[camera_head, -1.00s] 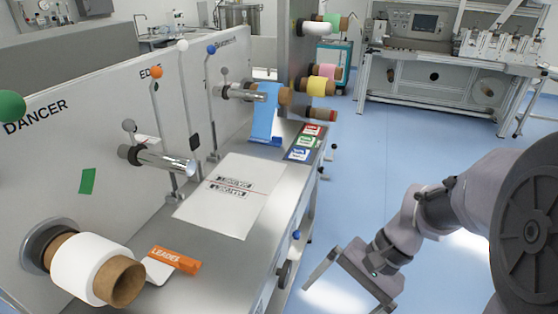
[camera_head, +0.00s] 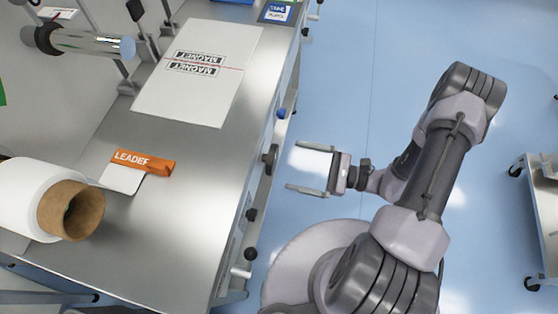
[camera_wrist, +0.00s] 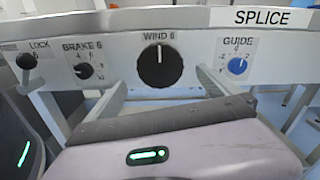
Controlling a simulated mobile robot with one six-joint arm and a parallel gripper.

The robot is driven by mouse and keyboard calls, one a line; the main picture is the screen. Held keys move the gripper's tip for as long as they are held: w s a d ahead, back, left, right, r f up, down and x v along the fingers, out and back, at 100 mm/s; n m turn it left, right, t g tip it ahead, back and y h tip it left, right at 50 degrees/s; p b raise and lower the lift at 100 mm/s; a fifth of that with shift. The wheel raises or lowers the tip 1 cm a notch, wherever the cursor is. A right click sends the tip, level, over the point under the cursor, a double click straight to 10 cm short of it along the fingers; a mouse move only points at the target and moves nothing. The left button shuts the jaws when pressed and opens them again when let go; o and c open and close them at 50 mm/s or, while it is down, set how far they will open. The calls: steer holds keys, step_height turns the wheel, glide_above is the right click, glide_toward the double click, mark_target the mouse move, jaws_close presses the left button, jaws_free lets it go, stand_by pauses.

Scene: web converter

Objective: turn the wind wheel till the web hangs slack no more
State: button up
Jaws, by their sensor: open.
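The wind wheel is a black knob (camera_wrist: 160,66) under a "WIND 6" label on the front panel, with a white pointer line near the top. In the head view it is probably the black knob (camera_head: 270,158) on the table's front edge. My gripper (camera_head: 293,167) is open and empty, a short way right of that knob and apart from it. In the wrist view its fingers reach toward the panel on either side below the wheel. The white roll (camera_head: 22,193) on a brown core lies at left. An orange leader tab (camera_head: 145,163) and white tongue lie beside it. Web slack cannot be judged.
The panel also carries a lock knob (camera_wrist: 27,61), a brake knob (camera_wrist: 83,71) and a blue guide knob (camera_wrist: 237,65). A white magnet plate (camera_head: 185,95) lies on the metal table. A chrome roller (camera_head: 90,43) juts out above the table.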

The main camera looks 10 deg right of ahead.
mark_target(275, 161)
steer(key=b+x, duration=0.1)
steer(key=x, duration=0.5)
steer(key=shift+a, duration=0.15)
steer(key=c, duration=1.3)
steer(key=shift+m, duration=0.3)
steer(key=m+p, duration=0.1)
steer(key=m, duration=0.3)
steer(key=shift+m+p, duration=0.3)
steer(key=shift+p, duration=0.1)
steer(key=m+p, duration=0.1)
steer(key=m, duration=0.3)
steer(key=m+p, duration=0.1)
steer(key=m, duration=0.4)
steer(key=shift+m, duration=0.4)
steer(key=shift+m+p, duration=0.5)
steer(key=shift+m, duration=1.8)
